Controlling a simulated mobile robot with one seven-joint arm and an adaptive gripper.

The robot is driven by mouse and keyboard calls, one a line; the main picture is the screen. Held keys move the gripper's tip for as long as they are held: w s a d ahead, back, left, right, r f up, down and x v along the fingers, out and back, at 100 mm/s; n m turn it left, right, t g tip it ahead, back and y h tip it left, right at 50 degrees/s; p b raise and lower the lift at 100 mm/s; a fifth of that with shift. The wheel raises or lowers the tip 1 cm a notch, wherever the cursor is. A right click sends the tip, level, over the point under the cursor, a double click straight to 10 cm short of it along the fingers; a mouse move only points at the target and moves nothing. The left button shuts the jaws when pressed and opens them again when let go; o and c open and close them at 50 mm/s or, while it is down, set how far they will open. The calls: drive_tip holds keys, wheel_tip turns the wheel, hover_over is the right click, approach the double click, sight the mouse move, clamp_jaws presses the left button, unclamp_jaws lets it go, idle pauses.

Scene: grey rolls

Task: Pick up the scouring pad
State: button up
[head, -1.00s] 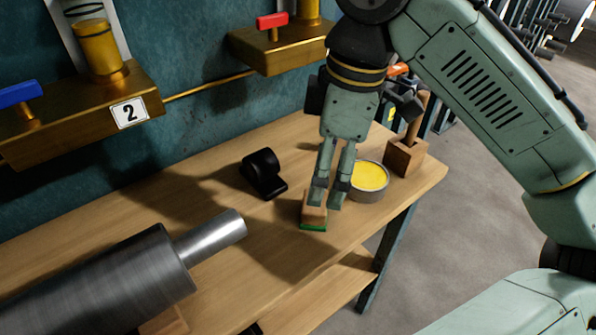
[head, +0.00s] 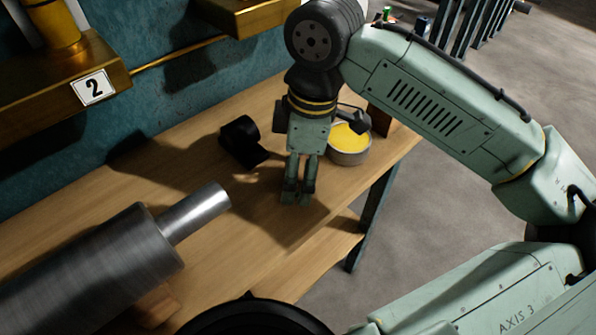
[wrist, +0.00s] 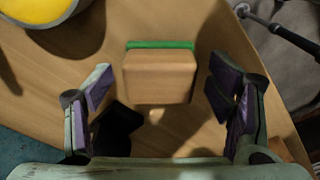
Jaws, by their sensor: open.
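The scouring pad (wrist: 160,75) is a tan block with a green layer along its far edge in the wrist view. It lies on the wooden bench (head: 215,205). My gripper (wrist: 160,88) is open, with one finger pair left of the pad and the other right of it, and visible gaps on both sides. In the head view my gripper (head: 297,196) points down over the bench, and its fingers hide the pad there. I cannot tell the exact height of the fingertips relative to the pad.
A round tin with yellow contents (head: 350,142) stands close behind and right of my gripper. A black curved object (head: 240,142) lies to its left. A large steel roll (head: 90,265) occupies the front left. The bench's right edge is close by.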

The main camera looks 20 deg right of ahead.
drive_tip(key=shift+f, duration=0.3)
drive_tip(key=shift+c, duration=0.4)
drive_tip(key=c, duration=1.3)
drive_tip(key=shift+r, duration=0.1)
drive_tip(key=shift+r, duration=0.5)
wheel_tip(320, 180, up, 2)
drive_tip(key=shift+w, duration=0.1)
drive_tip(key=shift+s+a+r, duration=0.2)
drive_tip(key=shift+s+a, duration=0.05)
drive_tip(key=shift+s, duration=0.45)
drive_tip(key=s+a, duration=0.1)
drive_tip(key=s, duration=0.3)
drive_tip(key=s+a+r+b, duration=0.1)
drive_tip(key=s+a, duration=0.1)
drive_tip(key=s, duration=0.3)
drive_tip(key=s+a, duration=0.1)
drive_tip(key=s, duration=0.4)
drive_tip(key=shift+a+r, duration=0.25)
drive_tip(key=shift+a, duration=0.15)
